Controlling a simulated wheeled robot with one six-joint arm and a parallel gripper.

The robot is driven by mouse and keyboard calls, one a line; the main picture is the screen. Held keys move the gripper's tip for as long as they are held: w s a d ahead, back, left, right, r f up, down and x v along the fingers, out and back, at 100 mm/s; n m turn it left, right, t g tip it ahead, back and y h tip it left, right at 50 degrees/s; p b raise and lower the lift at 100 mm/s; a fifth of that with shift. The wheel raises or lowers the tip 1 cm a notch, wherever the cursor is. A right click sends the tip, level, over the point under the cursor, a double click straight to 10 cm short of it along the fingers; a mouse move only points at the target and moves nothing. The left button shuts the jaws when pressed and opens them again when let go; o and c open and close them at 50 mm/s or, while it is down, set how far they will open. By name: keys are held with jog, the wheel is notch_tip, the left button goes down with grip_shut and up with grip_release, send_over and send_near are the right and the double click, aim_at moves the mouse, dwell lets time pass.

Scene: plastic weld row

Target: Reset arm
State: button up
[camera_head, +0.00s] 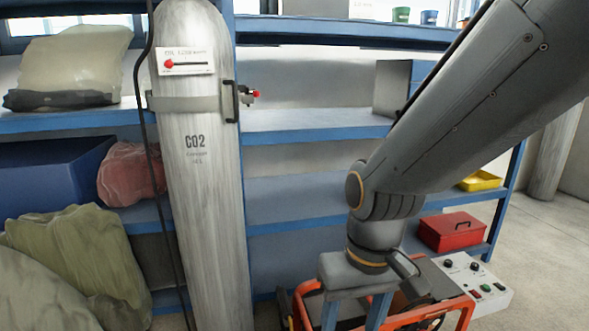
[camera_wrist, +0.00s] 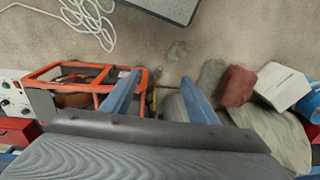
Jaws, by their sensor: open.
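My gripper (camera_head: 353,316) points down at the lower middle of the head view, at the end of my grey arm, which comes in from the upper right. Its two blue fingers are apart with nothing seen between them. In the head view the fingers overlap an orange-framed machine (camera_head: 462,312). In the wrist view that machine (camera_wrist: 72,70) is at the left, beside the left finger; I cannot tell the gap. The lower frame of the machine is cut off in the head view.
A grey CO2 cylinder (camera_head: 196,215) stands left of my gripper before blue shelves (camera_head: 315,130). A white control box (camera_head: 490,292) and red toolbox (camera_head: 452,231) are at right. Sacks (camera_head: 75,250) lie at lower left. The wrist view shows a red block (camera_wrist: 237,86) and white box (camera_wrist: 283,86).

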jog(key=s+d+r+m+p, duration=0.2)
jog(key=d+r+p, duration=0.8)
jog(key=p, duration=0.4)
jog(key=shift+s+r+m+h, duration=0.15)
jog(key=shift+r+m+h, duration=0.2)
jog(key=shift+r, duration=0.55)
jog(key=shift+d, duration=0.1)
dwell(0.7)
